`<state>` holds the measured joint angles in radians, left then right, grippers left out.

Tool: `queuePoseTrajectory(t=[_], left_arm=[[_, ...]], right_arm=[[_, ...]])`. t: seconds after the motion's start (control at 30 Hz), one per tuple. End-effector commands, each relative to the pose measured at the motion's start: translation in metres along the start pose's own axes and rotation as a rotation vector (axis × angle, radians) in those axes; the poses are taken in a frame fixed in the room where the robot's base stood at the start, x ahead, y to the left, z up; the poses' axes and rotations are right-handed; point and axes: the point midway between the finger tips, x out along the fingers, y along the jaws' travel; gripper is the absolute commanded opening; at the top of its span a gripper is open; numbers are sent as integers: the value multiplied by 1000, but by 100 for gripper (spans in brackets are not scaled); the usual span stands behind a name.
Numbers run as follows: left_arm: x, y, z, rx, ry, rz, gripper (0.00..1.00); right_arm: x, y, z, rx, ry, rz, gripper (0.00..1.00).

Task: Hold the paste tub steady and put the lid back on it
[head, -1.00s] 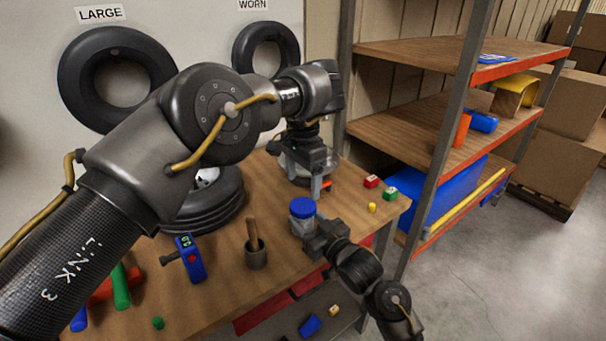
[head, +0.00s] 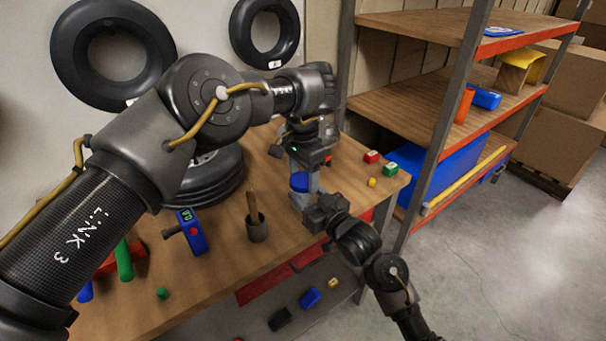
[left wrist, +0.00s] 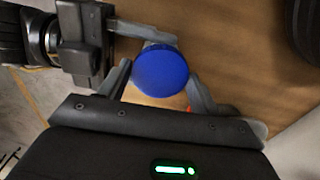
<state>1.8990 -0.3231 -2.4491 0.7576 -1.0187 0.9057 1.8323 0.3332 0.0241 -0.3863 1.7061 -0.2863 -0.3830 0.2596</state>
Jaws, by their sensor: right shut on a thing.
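The paste tub (head: 298,201) stands near the bench's front right edge, its body partly hidden. The blue lid (head: 300,182) lies on top of it; I cannot tell whether it is fully seated. My right gripper (head: 305,205) is shut on the tub from the front right. My left gripper (head: 303,172) points down right over the lid. In the left wrist view its fingers (left wrist: 158,72) are spread on either side of the round blue lid (left wrist: 161,71), close to its edge. The right gripper's fingers (left wrist: 145,36) reach in beside the lid there.
A cup with a wooden handle (head: 256,228) and a blue device (head: 191,230) stand left of the tub. Stacked tyres (head: 208,185) are behind them. Small red (head: 371,156) and green (head: 391,168) blocks lie at the right. A metal shelf (head: 440,110) stands right of the bench.

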Motion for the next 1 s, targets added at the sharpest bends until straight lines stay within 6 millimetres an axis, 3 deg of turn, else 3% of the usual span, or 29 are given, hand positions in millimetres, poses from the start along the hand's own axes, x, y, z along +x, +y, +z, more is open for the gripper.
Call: queuePoseTrajectory(t=[0.03, 0.23, 0.37, 0.43, 1.0], left_arm=[[0, 0, 0, 0, 0, 0, 56], [0, 0, 0, 0, 0, 0, 32], [0, 0, 0, 60, 0, 0, 32], [0, 0, 0, 173, -2, 0, 32], [1, 0, 0, 1765, -1, 2, 32]], right_arm=[[0, 0, 0, 0, -1, 0, 0], [0, 0, 0, 0, -1, 0, 0], [0, 0, 0, 0, -1, 0, 0], [0, 0, 1, 0, -1, 0, 0], [0, 0, 1, 1, -2, 1, 0]])
